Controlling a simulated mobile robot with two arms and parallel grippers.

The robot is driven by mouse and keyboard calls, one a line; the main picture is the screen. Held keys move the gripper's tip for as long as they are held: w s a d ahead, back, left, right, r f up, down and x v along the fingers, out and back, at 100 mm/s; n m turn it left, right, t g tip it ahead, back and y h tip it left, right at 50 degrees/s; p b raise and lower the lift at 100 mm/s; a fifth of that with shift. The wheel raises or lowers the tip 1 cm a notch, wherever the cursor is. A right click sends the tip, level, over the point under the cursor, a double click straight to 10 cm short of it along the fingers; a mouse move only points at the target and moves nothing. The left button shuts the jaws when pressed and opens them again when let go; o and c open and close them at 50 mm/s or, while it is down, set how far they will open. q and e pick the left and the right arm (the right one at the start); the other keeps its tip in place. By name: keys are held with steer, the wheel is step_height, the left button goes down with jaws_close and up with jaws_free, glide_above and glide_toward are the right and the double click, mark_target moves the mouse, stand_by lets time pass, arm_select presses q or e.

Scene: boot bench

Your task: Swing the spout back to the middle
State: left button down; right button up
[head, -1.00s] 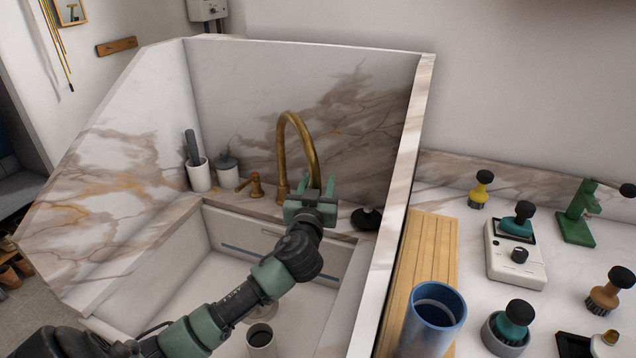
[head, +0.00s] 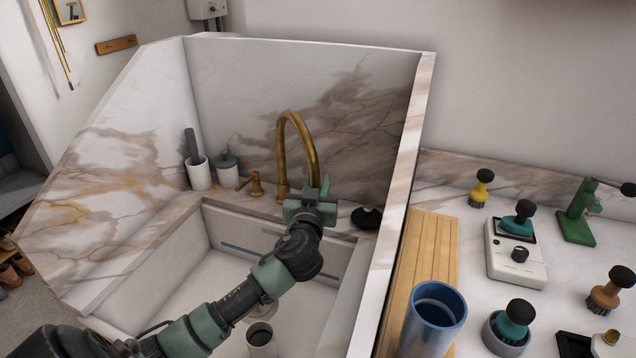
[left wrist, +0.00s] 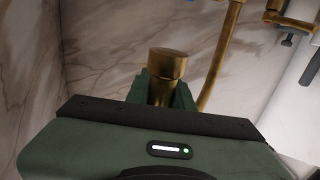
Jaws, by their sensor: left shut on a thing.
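The brass spout (head: 284,140) rises from the back ledge of the sink, arches over and comes down on the right side of its base. Its end sits in my left gripper (head: 318,187), which is shut on it. In the left wrist view the brass spout end (left wrist: 167,66) stands between the green fingers (left wrist: 160,90). The fingers and gripper body hide its lower part. My right gripper is not in view.
A small brass handle (head: 256,184) stands left of the spout. A white cup with a grey tool (head: 199,174) and a lidded jar (head: 227,168) are further left. A black knob (head: 367,217) is close on the right. High marble walls (head: 330,75) enclose the sink.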

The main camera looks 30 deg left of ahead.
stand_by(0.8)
arm_select(q)
steer(key=s+a+m+t+h+p, duration=0.1)
steer(key=s+a+m+h+p, duration=0.5)
steer(key=s+a+h, duration=0.3)
steer(key=shift+s+a+t, duration=0.4)
steer(key=shift+s+a, duration=0.55)
steer(key=shift+a, duration=0.85)
steer(key=shift+f, duration=0.1)
steer(key=c, duration=1.2)
jaws_free()
steer(key=shift+c, duration=0.2)
steer(key=shift+s, duration=0.15)
